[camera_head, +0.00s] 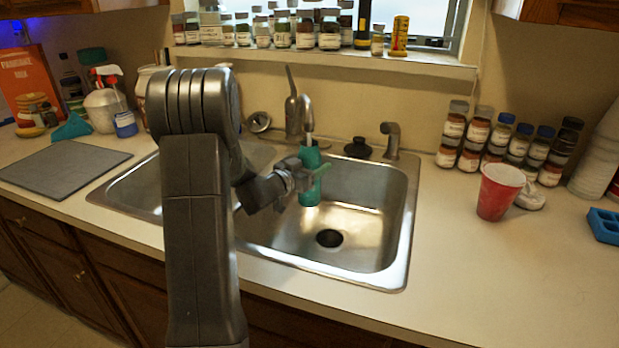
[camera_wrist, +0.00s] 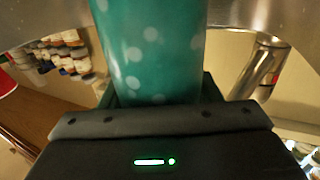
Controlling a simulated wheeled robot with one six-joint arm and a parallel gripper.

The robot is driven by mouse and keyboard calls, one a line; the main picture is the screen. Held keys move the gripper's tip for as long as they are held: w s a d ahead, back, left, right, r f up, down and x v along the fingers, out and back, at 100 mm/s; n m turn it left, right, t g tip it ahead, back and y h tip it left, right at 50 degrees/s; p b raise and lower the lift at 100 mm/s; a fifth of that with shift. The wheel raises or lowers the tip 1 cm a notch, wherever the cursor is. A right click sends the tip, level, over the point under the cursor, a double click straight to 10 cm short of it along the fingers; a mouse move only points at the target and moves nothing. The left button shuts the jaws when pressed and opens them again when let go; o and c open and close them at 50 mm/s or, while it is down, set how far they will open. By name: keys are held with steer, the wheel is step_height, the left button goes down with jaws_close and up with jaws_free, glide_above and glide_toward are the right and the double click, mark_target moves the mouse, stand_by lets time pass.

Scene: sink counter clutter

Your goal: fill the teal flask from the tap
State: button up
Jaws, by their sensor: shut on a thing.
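The teal flask (camera_head: 310,190) is upright over the right sink basin, its top at the spout end of the tap (camera_head: 307,122). My gripper (camera_head: 312,178) is shut on the flask around its middle. In the wrist view the flask (camera_wrist: 155,45) shows pale dots and stands between the jaws of my gripper (camera_wrist: 158,95). The tap has a lever pointing up. I cannot tell whether water is running, and the flask's mouth and inside are hidden.
The double sink (camera_head: 395,250) has a dark drain in the right basin. A red cup (camera_head: 499,191) and stacked spice jars (camera_head: 470,140) stand to the right. A grey mat (camera_head: 62,168) lies at the left. The counter's front right is clear.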

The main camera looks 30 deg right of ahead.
steer(key=shift+s, duration=0.1)
stand_by(0.3)
steer(key=s, duration=0.1)
steer(key=s+a, duration=0.1)
steer(key=s, duration=0.1)
steer(key=s+a+b, duration=0.1)
steer(key=shift+s+a, duration=0.15)
steer(key=shift+s, duration=0.15)
stand_by(0.7)
steer(key=shift+s+a+r+p, duration=0.2)
steer(key=shift+s+r+p, duration=0.3)
steer(key=shift+r, duration=0.35)
steer(key=shift+s+a+r+p, duration=0.25)
steer(key=shift+s+r+p, duration=0.15)
steer(key=shift+r+p, duration=0.35)
steer(key=shift+s+a+r+p, duration=0.2)
steer(key=shift+s+r+p, duration=0.25)
steer(key=shift+r, duration=0.5)
